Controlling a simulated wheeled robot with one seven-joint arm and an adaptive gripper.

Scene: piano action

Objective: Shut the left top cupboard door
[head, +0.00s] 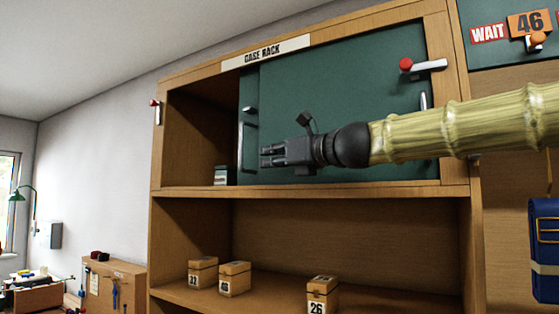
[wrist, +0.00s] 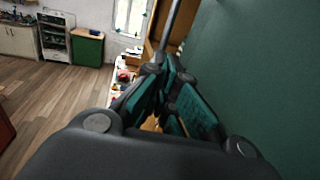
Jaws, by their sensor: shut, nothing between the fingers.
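The top compartment under the "CASE RACK" sign has green sliding panels. Its left part stands open and shows the bare wooden inside, so the left green door (head: 249,88) sits slid to the right, overlapping the other green panel (head: 340,95). A pale upright bar handle (head: 241,140) is at the left door's left edge; a bar also shows in the wrist view (wrist: 171,22). My gripper (head: 264,156) is shut and empty, pointing left in front of the panels, just right of that handle. Whether it touches anything cannot be told. In the wrist view a green panel (wrist: 265,75) runs close along its right side.
A red-knobbed latch (head: 425,65) is at the upper right and another (head: 155,103) on the cupboard's left edge. A small stack (head: 224,175) lies inside the opening. Small numbered boxes (head: 234,278) stand on the shelf below. A blue bag (head: 545,245) hangs at right.

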